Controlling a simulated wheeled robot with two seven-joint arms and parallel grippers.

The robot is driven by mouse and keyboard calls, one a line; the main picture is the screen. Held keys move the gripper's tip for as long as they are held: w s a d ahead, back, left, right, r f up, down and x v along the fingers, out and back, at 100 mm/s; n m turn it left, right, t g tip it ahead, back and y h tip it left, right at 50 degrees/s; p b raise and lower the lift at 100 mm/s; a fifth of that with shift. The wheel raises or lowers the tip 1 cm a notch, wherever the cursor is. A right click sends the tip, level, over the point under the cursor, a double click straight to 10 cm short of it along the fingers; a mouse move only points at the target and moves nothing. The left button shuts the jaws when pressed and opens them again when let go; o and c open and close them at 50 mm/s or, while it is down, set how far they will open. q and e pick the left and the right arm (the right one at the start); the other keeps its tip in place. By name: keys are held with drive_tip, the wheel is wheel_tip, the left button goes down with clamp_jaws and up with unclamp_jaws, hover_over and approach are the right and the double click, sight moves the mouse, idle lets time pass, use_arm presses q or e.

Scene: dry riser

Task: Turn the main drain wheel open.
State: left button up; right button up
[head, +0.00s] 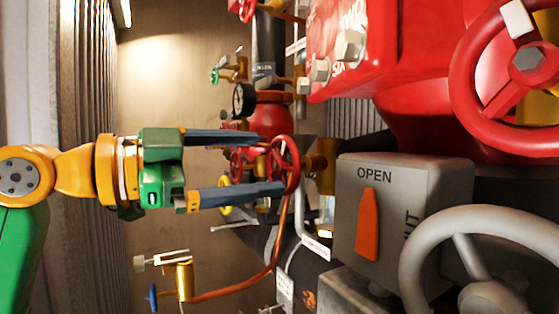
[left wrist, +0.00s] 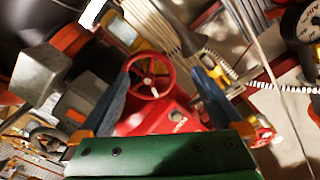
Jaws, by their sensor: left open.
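A small red handwheel (head: 292,150) shows nearly edge-on in the head view, in front of a brass valve body (head: 321,166). No label readable here names it as the main drain wheel. My left gripper (head: 270,163) points right, its two blue-grey fingers open, with the tips at this wheel's near side. Contact cannot be told. In the left wrist view a red wheel with a pale hub (left wrist: 150,81) lies between the open fingers, in front of a red body (left wrist: 158,115). My right gripper is out of view.
A large red wheel (head: 467,75) and red housing (head: 400,35) fill the upper right. A grey box marked OPEN with an orange pointer (head: 367,225) and a grey wheel (head: 415,250) stand lower right. A copper pipe (head: 262,277) curves below the gripper, by a small brass valve (head: 184,281).

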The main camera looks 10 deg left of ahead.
sight(287, 155)
use_arm(q)
drive_tip(key=s+d, duration=0.1)
drive_tip(key=s+r, duration=0.1)
drive_tip(key=d, duration=0.1)
drive_tip(key=shift+s+d+r, duration=0.25)
drive_tip(key=shift+s+d, duration=0.05)
drive_tip(key=shift+s, duration=0.1)
drive_tip(key=x, duration=0.2)
drive_tip(key=shift+d+f, duration=0.15)
drive_tip(key=shift+d, duration=0.3)
drive_tip(key=shift+w+d+f, duration=0.1)
drive_tip(key=shift+w+f, duration=0.1)
drive_tip(key=shift+w, duration=0.35)
drive_tip(key=shift+w+f, duration=0.2)
drive_tip(key=shift+w, duration=0.35)
drive_tip(key=shift+c, duration=0.2)
drive_tip(key=shift+w, duration=0.1)
drive_tip(key=c, duration=0.3)
drive_tip(key=shift+r, duration=0.1)
drive_tip(key=c, duration=0.6)
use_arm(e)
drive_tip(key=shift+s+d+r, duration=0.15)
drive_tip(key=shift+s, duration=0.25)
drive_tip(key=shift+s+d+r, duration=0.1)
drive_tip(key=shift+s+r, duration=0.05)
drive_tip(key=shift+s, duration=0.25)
